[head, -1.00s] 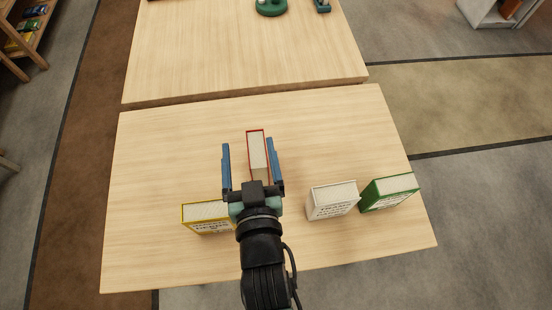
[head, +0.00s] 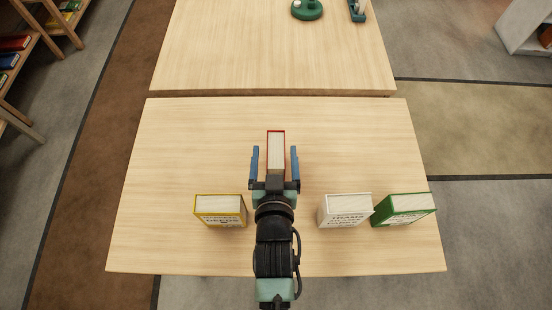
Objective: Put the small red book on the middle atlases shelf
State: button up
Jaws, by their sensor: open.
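The small red book (head: 276,151) stands on the near wooden table, its pale page edges facing up and a red cover rim around them. My gripper (head: 275,163) is open, with one blue finger on each side of the book. Gaps show between the fingers and the covers, wider on the left than on the right. The near end of the book is hidden by my gripper. The middle atlases shelf cannot be made out in this view.
On the near table (head: 170,140) stand a yellow book (head: 220,210) left of my arm, and a white book (head: 345,210) and a green book (head: 404,209) to the right. A far table (head: 270,50) holds a green object (head: 307,9). Shelves with books (head: 12,50) are at upper left.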

aim_at(276, 140)
jog(key=shift+p+x, duration=0.3)
jog(key=shift+x, duration=2.05)
jog(key=shift+d+r, duration=0.15)
jog(key=shift+r, duration=0.1)
jog(key=shift+c, duration=0.2)
grip_shut()
